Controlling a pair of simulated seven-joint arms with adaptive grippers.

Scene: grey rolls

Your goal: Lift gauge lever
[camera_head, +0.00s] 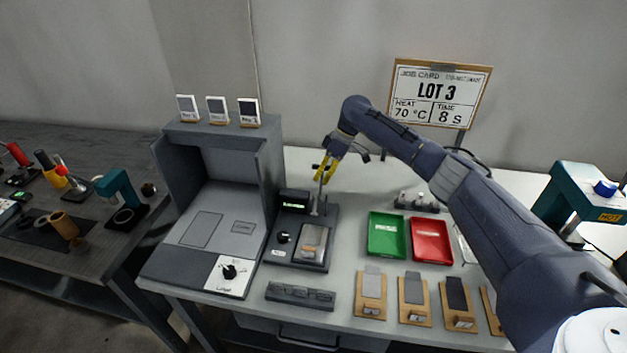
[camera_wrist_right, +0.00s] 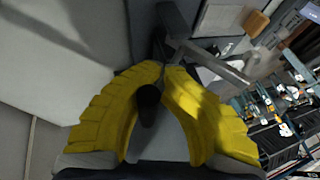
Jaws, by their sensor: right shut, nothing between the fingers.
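The gauge (camera_head: 312,249) is a dark device with a green-lit display, a round knob and a small plate on its base. A thin upright post (camera_head: 317,198) rises at its back, and its lever (camera_head: 318,167) is at the top. My right gripper (camera_head: 327,172) has yellow fingers, points down and is right by the lever. In the right wrist view the fingertips (camera_wrist_right: 162,68) come together, shut. A dark rounded lever end (camera_wrist_right: 149,104) shows in the gap behind the tips, and a grey bar (camera_wrist_right: 210,60) lies beyond. Contact cannot be told. My left gripper is out of view.
A grey open-fronted booth (camera_head: 215,215) stands left of the gauge. A green tray (camera_head: 388,236) and a red tray (camera_head: 431,241) lie to the right. Several wooden card holders (camera_head: 371,295) line the front edge, beside a dark rack (camera_head: 300,296). A job card (camera_head: 437,96) stands behind.

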